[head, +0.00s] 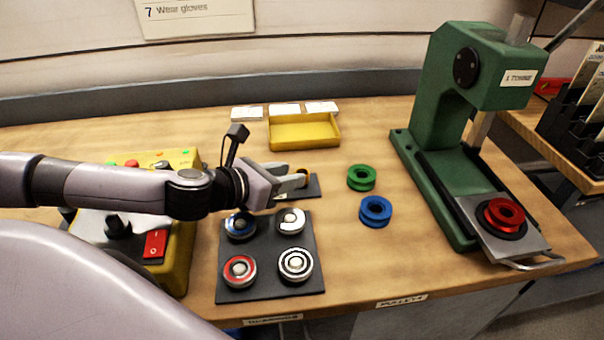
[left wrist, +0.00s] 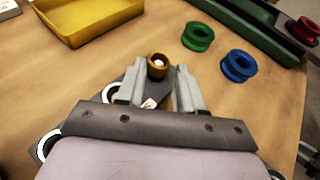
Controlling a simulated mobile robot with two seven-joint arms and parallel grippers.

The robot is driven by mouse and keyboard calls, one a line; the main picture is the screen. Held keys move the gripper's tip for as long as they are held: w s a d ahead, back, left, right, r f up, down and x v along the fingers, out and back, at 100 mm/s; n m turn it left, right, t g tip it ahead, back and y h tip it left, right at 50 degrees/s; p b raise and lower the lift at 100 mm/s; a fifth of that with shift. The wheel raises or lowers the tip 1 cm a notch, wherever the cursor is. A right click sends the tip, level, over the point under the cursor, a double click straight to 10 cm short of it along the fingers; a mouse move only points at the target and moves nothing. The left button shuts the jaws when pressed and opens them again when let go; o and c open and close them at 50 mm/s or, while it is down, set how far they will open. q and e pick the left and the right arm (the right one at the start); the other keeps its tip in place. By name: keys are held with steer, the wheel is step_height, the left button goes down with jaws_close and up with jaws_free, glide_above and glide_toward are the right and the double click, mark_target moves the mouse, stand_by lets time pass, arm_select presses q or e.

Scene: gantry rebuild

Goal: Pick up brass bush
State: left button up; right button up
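The brass bush (left wrist: 158,66) is a small gold-brown ring with a dark hole, in the left wrist view. It stands on a small dark plate, just ahead of and between my fingertips. In the head view, a sliver of the brass bush (head: 304,171) shows past my fingers, on the dark plate (head: 313,187). My left gripper (left wrist: 157,76) is open, one finger to each side, with gaps to the bush. In the head view the left gripper (head: 298,180) comes in from the left and hides much of the bush. My right gripper is not in view.
A green ring (head: 361,178) and a blue ring (head: 376,211) lie to the right. A yellow tray (head: 304,146) is behind. A dark board (head: 272,290) with several bearings sits in front. A green press (head: 430,130) stands right, with a red ring (head: 504,213); a yellow control box (head: 178,255) stands left.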

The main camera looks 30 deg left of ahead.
mark_target(306, 170)
arm_select(q)
steer(key=shift+x, duration=1.75)
steer(key=shift+a, duration=0.1)
jaws_close()
steer(key=shift+r, duration=0.2)
